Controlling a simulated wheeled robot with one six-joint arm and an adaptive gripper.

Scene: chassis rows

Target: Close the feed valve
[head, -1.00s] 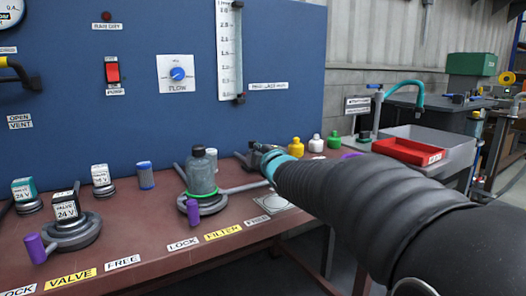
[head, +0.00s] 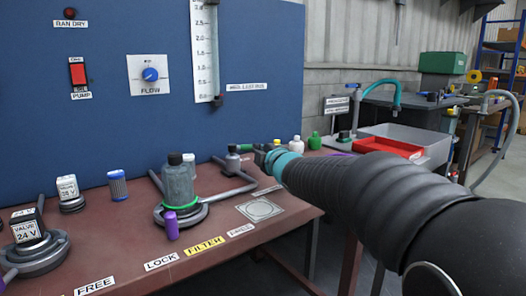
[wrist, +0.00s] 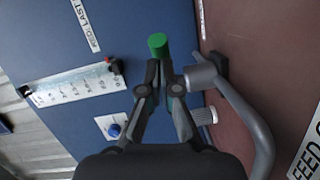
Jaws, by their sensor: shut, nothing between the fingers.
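My gripper (wrist: 157,72) is shut and empty, its fingertips close together in the wrist view. A green cylinder (wrist: 158,42) shows just beyond the tips; I cannot tell whether they touch it. A grey post (wrist: 200,75) with a bent grey pipe (wrist: 258,125) stands beside the fingers. The same post (head: 232,160) and pipe (head: 238,190) show in the head view, left of my gripper (head: 262,152). No part is clearly marked as the feed valve. A panel label (wrist: 85,25) seems to read "FEED LAST"; a cut-off bench label (wrist: 305,145) begins with "FEED".
A dark bottle (head: 180,180) stands in a grey ring clamp with a purple handle (head: 171,225). The blue panel (head: 60,135) rises behind the bench. White and green bottles (head: 314,140) and a red tray (head: 388,147) are to the right. A white ribbed cylinder (wrist: 205,115) is near the pipe.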

